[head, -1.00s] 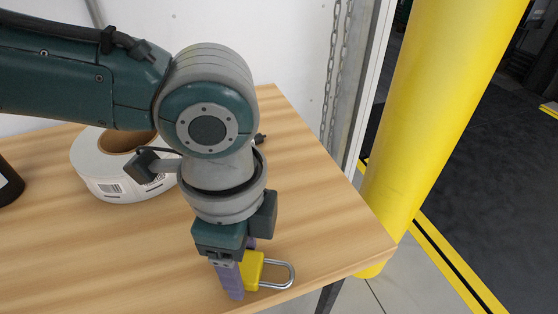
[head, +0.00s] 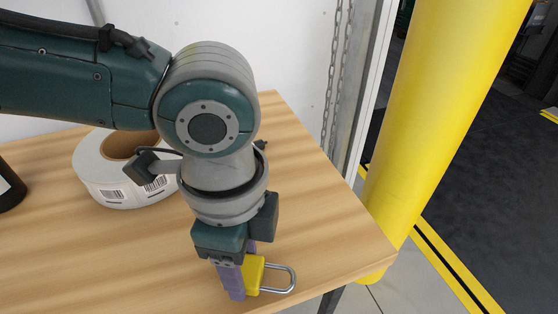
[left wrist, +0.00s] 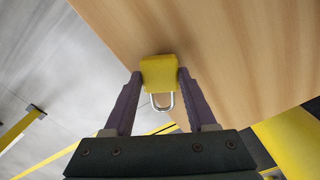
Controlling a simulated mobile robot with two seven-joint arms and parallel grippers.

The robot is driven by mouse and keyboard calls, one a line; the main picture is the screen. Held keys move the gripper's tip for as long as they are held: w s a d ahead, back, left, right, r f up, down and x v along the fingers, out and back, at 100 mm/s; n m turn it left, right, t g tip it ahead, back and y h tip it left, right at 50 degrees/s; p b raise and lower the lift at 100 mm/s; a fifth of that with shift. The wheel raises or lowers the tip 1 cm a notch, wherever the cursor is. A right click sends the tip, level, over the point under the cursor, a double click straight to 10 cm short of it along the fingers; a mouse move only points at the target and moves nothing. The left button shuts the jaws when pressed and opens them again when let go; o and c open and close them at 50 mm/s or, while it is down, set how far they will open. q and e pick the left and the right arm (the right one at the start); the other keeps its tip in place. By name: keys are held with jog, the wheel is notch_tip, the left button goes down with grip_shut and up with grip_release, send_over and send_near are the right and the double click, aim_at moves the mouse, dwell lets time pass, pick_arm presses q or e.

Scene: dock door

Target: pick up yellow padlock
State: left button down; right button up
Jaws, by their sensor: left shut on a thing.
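The yellow padlock (head: 254,275) is near the front edge of the wooden table, its silver shackle pointing right in the head view. My left gripper (head: 240,281) points down and is shut on the padlock's body. In the left wrist view the padlock (left wrist: 159,72) sits between the tips of the two purple fingers of my left gripper (left wrist: 158,78), with the shackle toward the palm. The near finger hides part of the body in the head view. I cannot tell whether the padlock touches the table. My right gripper is not in view.
A white label roll (head: 118,190) lies behind the arm on the table (head: 320,215). A dark object (head: 8,187) stands at the left edge. A thick yellow post (head: 440,110) rises just past the table's right corner. Chains hang by the wall. The table's right part is clear.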

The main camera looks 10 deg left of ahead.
aim_at(244, 268)
pick_arm(q)
notch_tip(244, 268, up, 19)
jog(key=p, duration=0.5)
jog(key=shift+r, duration=0.15)
dwell(0.5)
